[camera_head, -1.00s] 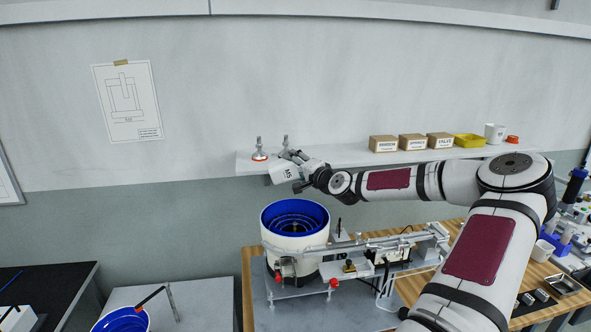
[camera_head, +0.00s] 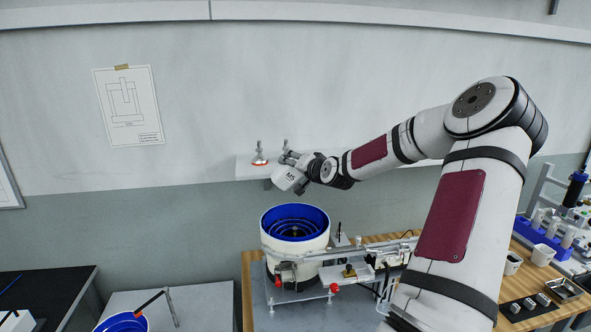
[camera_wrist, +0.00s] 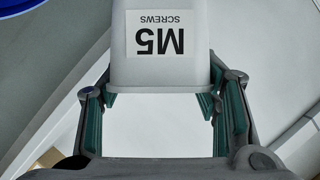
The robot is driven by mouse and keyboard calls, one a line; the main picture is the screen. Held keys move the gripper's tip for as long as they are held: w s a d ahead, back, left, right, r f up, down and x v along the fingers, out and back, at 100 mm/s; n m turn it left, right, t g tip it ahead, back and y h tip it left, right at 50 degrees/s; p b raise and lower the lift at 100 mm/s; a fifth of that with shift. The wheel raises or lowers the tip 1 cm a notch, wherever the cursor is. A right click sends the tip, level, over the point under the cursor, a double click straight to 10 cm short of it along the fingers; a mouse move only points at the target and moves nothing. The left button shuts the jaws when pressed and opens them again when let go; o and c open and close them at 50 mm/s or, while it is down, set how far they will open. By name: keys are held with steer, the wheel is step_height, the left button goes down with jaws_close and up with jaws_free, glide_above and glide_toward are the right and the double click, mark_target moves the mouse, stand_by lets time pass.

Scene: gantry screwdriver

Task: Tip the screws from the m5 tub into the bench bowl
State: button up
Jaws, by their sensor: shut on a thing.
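The white m5 tub (camera_head: 287,181) is in my gripper (camera_head: 302,164), near the front of the wall shelf and above the bowl feeder. In the wrist view, the tub (camera_wrist: 190,75) sits between my fingers (camera_wrist: 165,110), with its "M5 SCREWS" label upside down. The tub looks tilted in the head view; its screws are hidden. A round white feeder bowl with a blue stepped inside (camera_head: 295,222) stands on the bench below the tub, apart from it. A second blue bowl (camera_head: 122,322) is cut off at the lower left. I cannot tell the bowls' contents.
A red-based metal fitting (camera_head: 259,154) stands on the shelf (camera_head: 246,170) beside my gripper. A feeder track (camera_head: 365,247) runs right from the feeder bowl. White cups (camera_head: 542,254) and a metal tray (camera_head: 565,289) stand at the right. My arm hides much of the shelf.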

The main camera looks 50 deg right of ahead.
steer(key=r+n+g+b, duration=0.1)
steer(key=n, duration=0.1)
steer(key=n+g+h+b, duration=0.1)
steer(key=n, duration=0.1)
steer(key=shift+w+r+h, duration=0.2)
steer(key=shift+r+h, duration=0.1)
steer(key=shift+r, duration=0.1)
steer(key=shift+r+n+g+h+b, duration=0.5)
steer(key=shift+n+b, duration=0.4)
steer(key=shift+b, duration=0.15)
steer(key=shift+s, duration=0.15)
